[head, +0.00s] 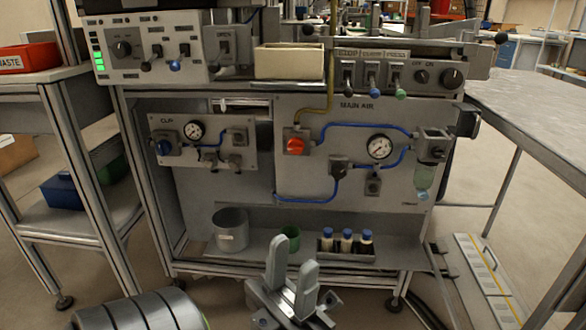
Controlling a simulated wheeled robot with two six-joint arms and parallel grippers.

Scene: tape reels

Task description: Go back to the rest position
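My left gripper (292,254) is at the bottom middle of the head view, in front of the workstation's lower shelf. Its two grey fingers point up, with a gap between them and nothing held. Its arm (140,312) shows at the bottom left edge. My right gripper is not in view. No tape reels can be made out.
The workstation has a panel with gauges (378,147), a red knob (295,146) and blue hoses. Its lower shelf holds a grey pot (231,229), a green cup (290,238) and blue-capped bottles (346,241). A red bin (28,58) stands left; a table (540,110) stands right.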

